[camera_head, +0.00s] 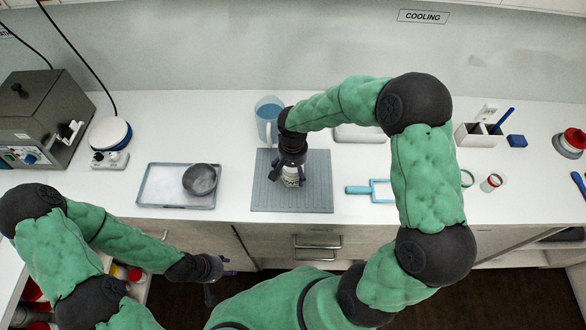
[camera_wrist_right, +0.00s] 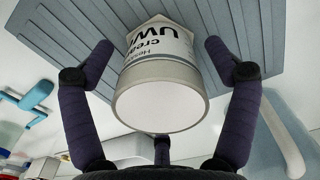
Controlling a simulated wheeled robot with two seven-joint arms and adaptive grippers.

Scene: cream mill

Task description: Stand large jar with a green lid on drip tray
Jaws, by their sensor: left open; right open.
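A pale jar with a printed label (camera_head: 290,177) stands on the grey ribbed drip tray (camera_head: 262,196). In the right wrist view the jar (camera_wrist_right: 165,75) turns a plain whitish round end to the camera, and I see no green on it. My right gripper (camera_head: 291,165) is above the tray with its open fingers spread around the jar; the fingers also show in the right wrist view (camera_wrist_right: 160,52), with gaps beside the jar. A small green-rimmed round thing (camera_head: 468,178) is partly hidden behind my right arm. My left gripper (camera_head: 214,286) is open and empty, low in front of the counter.
A blue-tinted jug (camera_head: 268,112) stands just behind the drip tray. To the left are a tray (camera_head: 158,198) with a dark metal bowl (camera_head: 200,179). To the right lie a light-blue-handled tool (camera_head: 358,190) and a red-rimmed jar (camera_head: 492,182). Bare counter separates the two trays.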

